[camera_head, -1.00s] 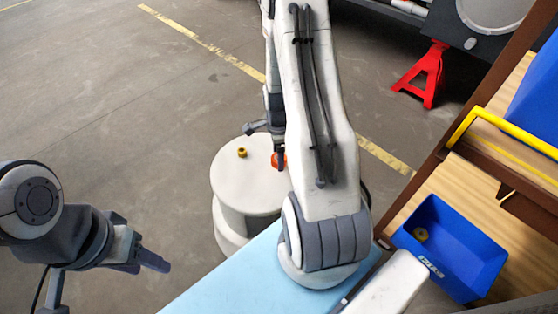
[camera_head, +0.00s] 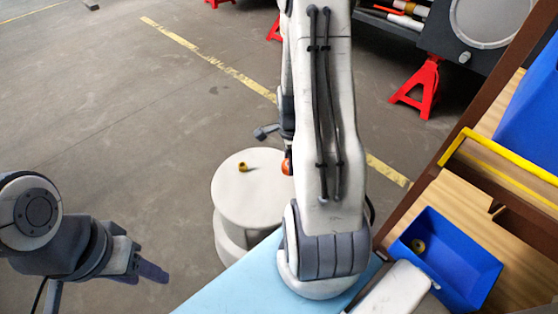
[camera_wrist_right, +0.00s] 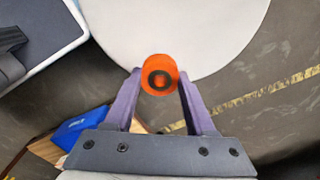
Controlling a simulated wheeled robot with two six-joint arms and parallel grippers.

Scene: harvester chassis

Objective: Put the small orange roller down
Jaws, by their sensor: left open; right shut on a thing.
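The small orange roller (camera_wrist_right: 159,76) is between the fingertips of my right gripper (camera_wrist_right: 159,88), which is shut on it. In the head view the roller (camera_head: 287,166) shows as a small orange patch at the right edge of the round white top, partly hidden by my right arm. In the wrist view the roller overlaps the edge of the white top; I cannot tell whether it touches it. My left gripper (camera_head: 142,263) is open and empty at the lower left, over the floor.
The round white stand (camera_head: 240,200) carries a small yellow-brown piece (camera_head: 243,166); its left and front top is clear. A blue bin (camera_head: 470,262) with a similar yellow ring (camera_head: 418,245) sits on the wooden shelf at right. Red jack stands (camera_head: 418,88) stand behind.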

